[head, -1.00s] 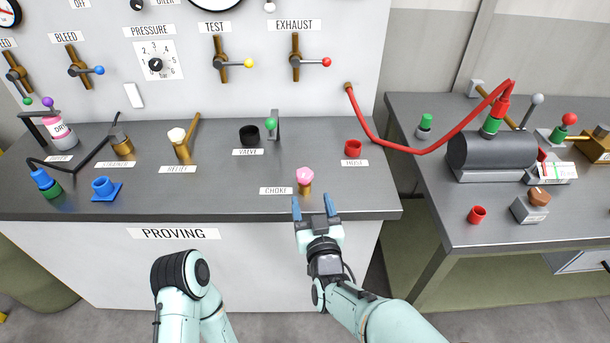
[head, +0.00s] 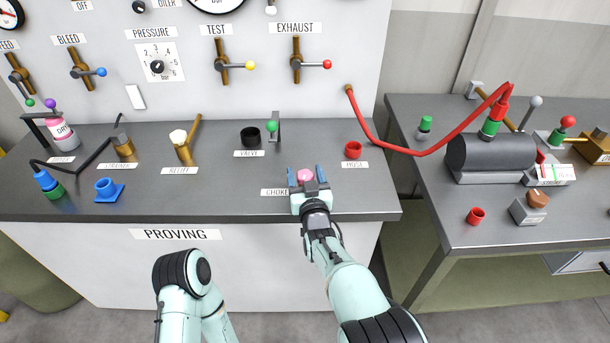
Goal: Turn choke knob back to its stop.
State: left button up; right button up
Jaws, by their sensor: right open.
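The choke knob (head: 305,175) is a pink cap on a brass stem, standing on the bench by the CHOKE label (head: 274,192). In the head view only its pink top shows; my right gripper hides the stem. My right gripper (head: 306,172) is open, with one blue finger on each side of the knob. I cannot tell whether the fingers touch it. My left gripper is out of the picture; only part of my left arm shows at the lower left.
A red HOSE cup (head: 353,150) stands right of the knob, and the green-topped valve lever (head: 273,127) stands behind it. A red hose (head: 410,150) runs from the panel to the black cylinder (head: 490,153) on the right table.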

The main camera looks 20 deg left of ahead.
jog(key=c, duration=1)
jog(key=shift+d+n+g+y+b, duration=0.15)
jog(key=shift+n+g+y+b, duration=0.3)
jog(key=shift+y+b, duration=0.55)
jog(key=shift+n+g+y+b, duration=0.35)
jog(key=shift+n+y+b, duration=0.15)
jog(key=shift+n+b, duration=0.2)
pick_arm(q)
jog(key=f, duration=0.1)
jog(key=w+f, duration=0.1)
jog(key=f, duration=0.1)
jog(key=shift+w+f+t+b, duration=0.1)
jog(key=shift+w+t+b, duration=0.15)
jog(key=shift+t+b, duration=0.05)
pick_arm(e)
jog(key=shift+r+n+g+y, duration=0.2)
jog(key=shift+n+g+y, duration=0.15)
jog(key=shift+y, duration=0.15)
jog(key=shift+r, duration=0.15)
jog(key=o, duration=1)
jog(key=shift+f, duration=0.2)
